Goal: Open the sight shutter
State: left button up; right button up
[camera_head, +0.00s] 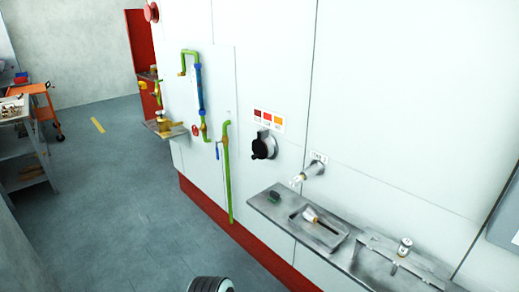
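A black round fitting (264,146) sticks out of the white wall panel, under a small sign with dark red, orange-red and orange patches (269,118). It looks like the sight shutter, but it is too small to tell whether its cover is open or shut. To its right, a metal tube (315,170) with a pale tip juts from the wall beside a small label. Neither of my grippers shows in the head view. A dark ribbed round part at the bottom edge may be mine.
A steel shelf (268,206) runs along the wall below the fitting, with a tray (320,236), a dark green object (274,197) and a small can (405,246). Green pipes (228,175) stand to the left. An orange cart (42,105) is far left. The grey floor is clear.

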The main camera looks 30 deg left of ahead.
aim_at(260, 151)
jog(key=i+j, duration=0.1)
jog(key=j, duration=0.5)
jog(key=i+j+z, duration=0.15)
jog(key=j, duration=1.1)
jog(key=i+j+z, duration=0.1)
jog(key=j, duration=0.55)
jog(key=i+l, duration=0.05)
